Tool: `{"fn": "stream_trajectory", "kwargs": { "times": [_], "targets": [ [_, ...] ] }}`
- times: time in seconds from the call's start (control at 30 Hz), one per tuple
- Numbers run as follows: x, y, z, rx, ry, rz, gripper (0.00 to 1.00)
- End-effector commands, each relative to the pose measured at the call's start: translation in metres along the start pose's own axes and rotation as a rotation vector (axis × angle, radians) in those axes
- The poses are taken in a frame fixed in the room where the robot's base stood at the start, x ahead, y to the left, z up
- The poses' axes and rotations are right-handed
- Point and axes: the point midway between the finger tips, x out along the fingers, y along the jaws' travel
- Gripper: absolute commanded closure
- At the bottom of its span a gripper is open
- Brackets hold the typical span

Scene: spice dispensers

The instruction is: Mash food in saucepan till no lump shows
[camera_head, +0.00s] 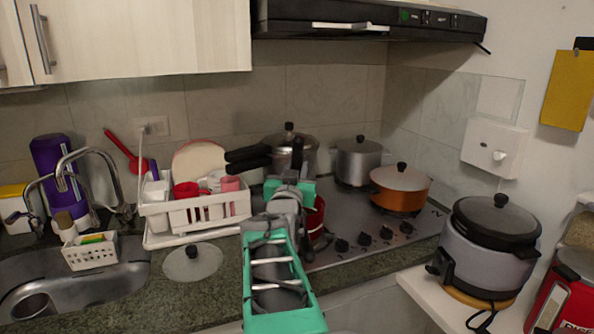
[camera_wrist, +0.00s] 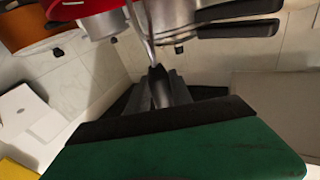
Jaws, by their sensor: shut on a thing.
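A red saucepan (camera_head: 317,222) stands at the front left of the stove, mostly hidden behind my arm in the head view. In the wrist view its red side (camera_wrist: 90,8) shows at the top edge. Its inside and the food are not visible. My gripper (camera_head: 290,190) is over the left part of the stove, close to the saucepan. In the wrist view my gripper (camera_wrist: 165,88) is shut on the end of a tool, likely the masher, with a thin metal shaft (camera_wrist: 145,30). The shaft runs up towards the saucepan. The tool's head is out of sight.
A pressure cooker (camera_head: 310,150) with black handles (camera_head: 248,156) stands behind my gripper. A steel pot (camera_head: 357,160) and an orange pot (camera_head: 400,187) stand to the right. A dish rack (camera_head: 195,212) and a glass lid (camera_head: 192,262) are left. A slow cooker (camera_head: 488,245) stands far right.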

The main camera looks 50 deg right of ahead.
Motion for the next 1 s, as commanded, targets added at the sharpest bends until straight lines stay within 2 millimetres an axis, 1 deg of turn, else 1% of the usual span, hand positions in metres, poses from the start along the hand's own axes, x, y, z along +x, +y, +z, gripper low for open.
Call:
{"fn": "stream_trajectory", "kwargs": {
  "times": [0.03, 0.53, 0.57, 0.73, 0.8, 0.87, 1.0],
  "targets": [
    [-0.001, 0.0, 0.006, 0.001, 0.003, 0.0, 1.0],
    [-0.004, 0.002, 0.038, 0.001, 0.003, 0.0, 1.0],
    [-0.004, 0.002, 0.034, 0.001, 0.004, 0.0, 1.0],
    [-0.004, 0.002, 0.033, 0.001, 0.003, 0.0, 1.0],
    [-0.003, 0.002, 0.03, 0.001, 0.004, 0.0, 1.0],
    [-0.003, 0.001, 0.023, 0.001, 0.005, -0.001, 1.0],
    [-0.001, 0.0, 0.003, 0.002, 0.006, -0.001, 1.0]
  ]
}}
